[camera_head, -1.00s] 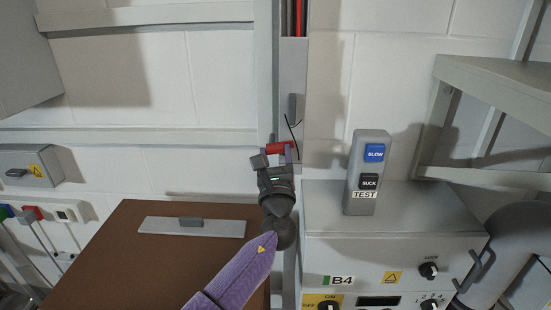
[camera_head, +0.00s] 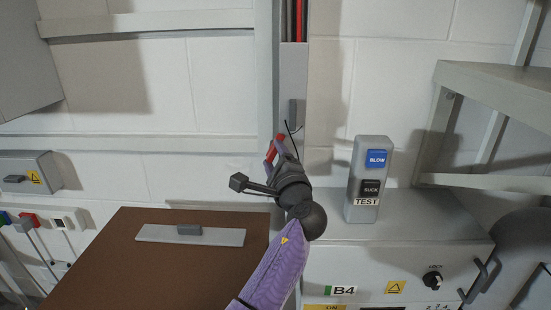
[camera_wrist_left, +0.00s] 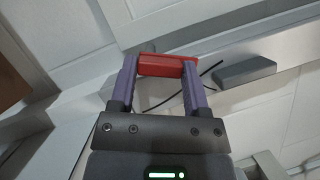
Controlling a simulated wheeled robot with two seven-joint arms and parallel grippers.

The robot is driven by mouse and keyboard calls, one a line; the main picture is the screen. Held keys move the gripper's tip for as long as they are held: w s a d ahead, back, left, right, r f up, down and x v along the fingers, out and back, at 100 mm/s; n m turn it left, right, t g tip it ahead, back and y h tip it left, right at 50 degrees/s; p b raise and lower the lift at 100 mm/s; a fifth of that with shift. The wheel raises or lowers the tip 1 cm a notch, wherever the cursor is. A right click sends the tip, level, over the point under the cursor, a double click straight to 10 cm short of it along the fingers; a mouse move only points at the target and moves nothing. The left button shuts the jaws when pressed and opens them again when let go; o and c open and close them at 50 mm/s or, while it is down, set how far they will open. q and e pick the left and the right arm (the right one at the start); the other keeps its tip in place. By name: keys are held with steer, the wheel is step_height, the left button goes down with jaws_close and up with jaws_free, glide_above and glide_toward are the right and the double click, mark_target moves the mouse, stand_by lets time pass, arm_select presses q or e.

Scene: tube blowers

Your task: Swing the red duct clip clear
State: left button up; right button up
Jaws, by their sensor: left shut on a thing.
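The red duct clip (camera_head: 274,149) is at the lower part of the grey vertical duct (camera_head: 293,85), now tilted in the head view. My left gripper (camera_head: 276,158) has its purple fingers on it. In the left wrist view the red clip (camera_wrist_left: 167,65) spans between the two fingertips of my left gripper (camera_wrist_left: 163,72), one finger at each end. The gripper is shut on the clip. The clip's far side and its joint with the duct are hidden. My right gripper is in neither view.
Black wires (camera_head: 291,139) hang beside the clip. A grey latch block (camera_head: 293,112) sits on the duct above it. A BLOW/SUCK test box (camera_head: 368,180) stands on the grey cabinet (camera_head: 400,228) to the right. A brown board (camera_head: 120,262) lies at lower left.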

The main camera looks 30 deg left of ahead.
arm_select(q)
steer(key=n+g+p, duration=0.1)
steer(key=n, duration=0.3)
steer(key=shift+s+r+h, duration=0.1)
steer(key=shift+r+h, duration=0.05)
steer(key=shift+h, duration=0.25)
steer(key=shift+a+n+g, duration=0.1)
steer(key=shift+n+g, duration=0.3)
steer(key=shift+n+p, duration=0.35)
steer(key=shift+n, duration=0.05)
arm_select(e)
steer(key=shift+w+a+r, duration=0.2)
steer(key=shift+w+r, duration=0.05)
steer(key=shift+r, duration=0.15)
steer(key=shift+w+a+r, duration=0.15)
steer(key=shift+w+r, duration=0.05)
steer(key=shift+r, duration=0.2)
arm_select(q)
steer(key=shift+h, duration=0.3)
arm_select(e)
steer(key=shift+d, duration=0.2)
arm_select(q)
steer(key=o, duration=1.3)
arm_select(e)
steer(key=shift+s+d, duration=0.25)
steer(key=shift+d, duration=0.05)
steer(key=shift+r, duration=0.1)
